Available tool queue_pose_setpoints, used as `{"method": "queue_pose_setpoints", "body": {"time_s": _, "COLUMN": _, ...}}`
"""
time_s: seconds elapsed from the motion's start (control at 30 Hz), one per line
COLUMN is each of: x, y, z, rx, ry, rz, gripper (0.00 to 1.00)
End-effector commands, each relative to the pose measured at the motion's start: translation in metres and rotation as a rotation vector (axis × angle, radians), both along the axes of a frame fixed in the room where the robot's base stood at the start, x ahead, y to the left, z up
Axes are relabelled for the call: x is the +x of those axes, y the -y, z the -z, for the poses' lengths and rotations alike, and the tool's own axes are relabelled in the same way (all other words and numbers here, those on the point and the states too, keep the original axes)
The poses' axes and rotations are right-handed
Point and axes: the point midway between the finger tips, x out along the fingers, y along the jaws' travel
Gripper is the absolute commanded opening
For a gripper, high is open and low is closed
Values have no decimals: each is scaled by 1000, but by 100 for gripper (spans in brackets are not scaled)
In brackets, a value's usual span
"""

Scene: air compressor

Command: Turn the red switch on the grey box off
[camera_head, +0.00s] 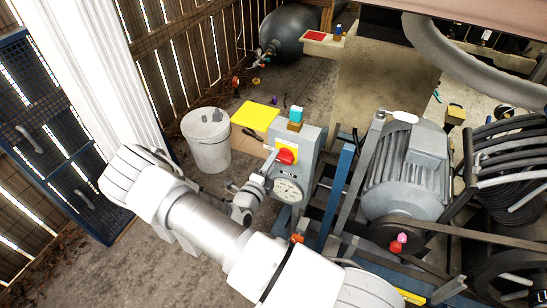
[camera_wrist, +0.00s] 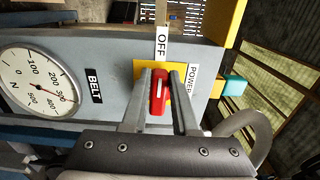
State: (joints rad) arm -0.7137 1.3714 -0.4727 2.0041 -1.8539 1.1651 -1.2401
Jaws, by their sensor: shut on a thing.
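The grey box (camera_head: 306,144) stands right of centre in the head view, with a dial on its lower front. The red switch (camera_head: 285,157) sits on a yellow plate on its front. In the wrist view the red switch (camera_wrist: 158,93) lies between the two fingers of my gripper (camera_wrist: 161,80), which is shut on it. The white mark on the switch points along the fingers, toward the OFF label (camera_wrist: 161,42). A POWER label (camera_wrist: 192,83) is right of the switch. In the head view my gripper (camera_head: 270,163) reaches the switch from the left, its tips partly hidden.
A teal block (camera_head: 295,114) tops the box. A white bucket (camera_head: 207,139) and a yellow-topped carton (camera_head: 255,118) stand left. A motor (camera_head: 405,170) and blue frame are close right.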

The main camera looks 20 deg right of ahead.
Motion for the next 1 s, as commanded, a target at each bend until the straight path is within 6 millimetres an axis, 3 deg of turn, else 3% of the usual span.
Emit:
{"method": "queue_pose_setpoints", "body": {"time_s": 0.6, "x": -2, "y": 1, "z": 3, "rx": -26, "ry": -32, "rz": 3, "gripper": 0}}
{"method": "queue_pose_setpoints", "body": {"time_s": 0.63, "x": -2, "y": 1, "z": 3, "rx": -26, "ry": -32, "rz": 3, "gripper": 33}}
{"method": "queue_pose_setpoints", "body": {"time_s": 0.77, "x": -1, "y": 0, "z": 2, "rx": -26, "ry": -31, "rz": 2, "gripper": 56}}
{"method": "queue_pose_setpoints", "body": {"time_s": 1.0, "x": -1, "y": 0, "z": 2, "rx": -26, "ry": -28, "rz": 1, "gripper": 57}}
